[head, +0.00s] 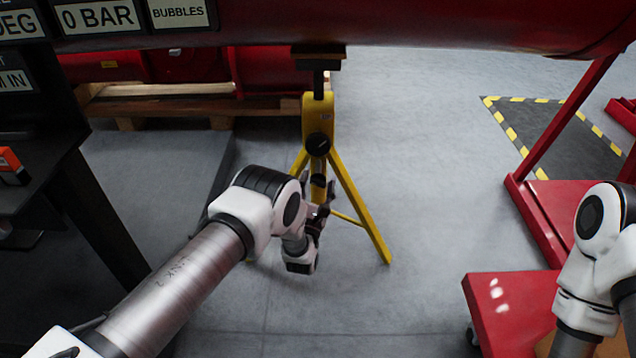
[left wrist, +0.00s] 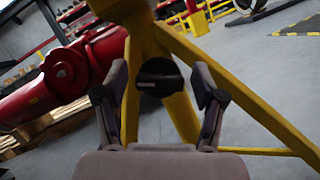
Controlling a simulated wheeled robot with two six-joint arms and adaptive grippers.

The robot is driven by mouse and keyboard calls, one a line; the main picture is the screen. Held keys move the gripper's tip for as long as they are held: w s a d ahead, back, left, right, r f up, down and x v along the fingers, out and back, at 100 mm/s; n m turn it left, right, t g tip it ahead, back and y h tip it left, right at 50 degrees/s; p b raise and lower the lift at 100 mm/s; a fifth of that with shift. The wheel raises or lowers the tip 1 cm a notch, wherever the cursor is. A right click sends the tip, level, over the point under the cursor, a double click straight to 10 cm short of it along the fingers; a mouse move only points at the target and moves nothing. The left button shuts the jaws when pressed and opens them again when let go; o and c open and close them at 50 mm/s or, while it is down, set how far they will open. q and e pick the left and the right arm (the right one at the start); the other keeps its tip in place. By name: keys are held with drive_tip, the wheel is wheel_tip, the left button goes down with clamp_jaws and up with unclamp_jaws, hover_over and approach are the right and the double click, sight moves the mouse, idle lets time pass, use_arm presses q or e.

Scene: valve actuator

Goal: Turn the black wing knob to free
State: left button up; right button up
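The black wing knob (head: 318,145) is a round dark knob with a light line, on the upper post of the yellow tripod stand (head: 318,110). In the left wrist view the knob (left wrist: 160,77) shows between my two fingertips, seemingly a little beyond them, with its light line close to level. My left gripper (head: 322,192) is just below the knob in the head view, in front of the stand. Its fingers (left wrist: 160,88) are spread wide and hold nothing. Contact with the knob cannot be made out. My right arm shows at the right, but its gripper is out of frame.
A large red pipe (head: 400,22) rests above the stand. The yellow stand's legs (head: 362,215) spread close around my left gripper. A dark table (head: 60,165) is at left, and a red cart (head: 505,300) at right. Open grey floor lies between.

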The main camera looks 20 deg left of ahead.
use_arm(q)
drive_tip(key=shift+s, duration=0.1)
drive_tip(key=v, duration=0.7)
drive_tip(key=shift+s, duration=0.2)
drive_tip(key=shift+f, duration=0.1)
